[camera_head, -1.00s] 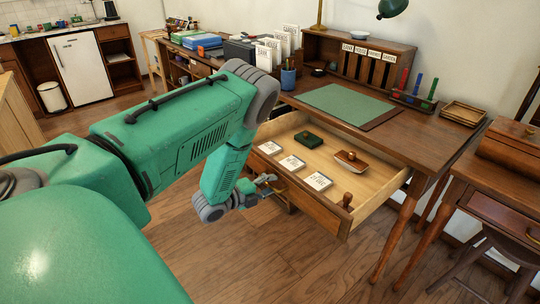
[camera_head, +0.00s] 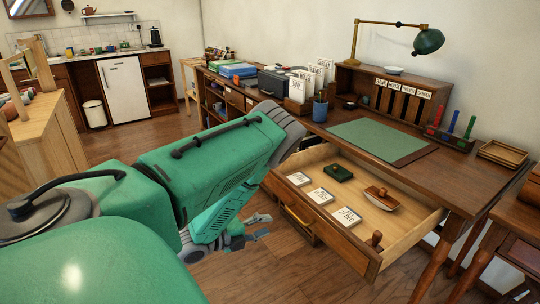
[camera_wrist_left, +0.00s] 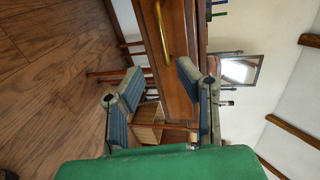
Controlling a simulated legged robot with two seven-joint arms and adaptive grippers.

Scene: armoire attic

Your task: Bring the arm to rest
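My left arm is green and reaches in from the left in the head view. My left gripper (camera_head: 250,230) hangs low beside the pulled-out desk drawer (camera_head: 335,238), to the left of its front and apart from it. In the left wrist view the gripper (camera_wrist_left: 157,88) has its two blue-grey fingers spread, with nothing held between them. The drawer's brass handle (camera_wrist_left: 162,32) shows beyond the fingers; it also shows in the head view (camera_head: 296,215). My right gripper is not in view.
The open drawer holds several white cards (camera_head: 320,195), a green box (camera_head: 339,173) and a wooden blotter (camera_head: 381,198). The desk (camera_head: 460,178) has a green mat (camera_head: 378,139) and lamp (camera_head: 428,41). The wooden floor (camera_head: 150,145) behind my arm is clear.

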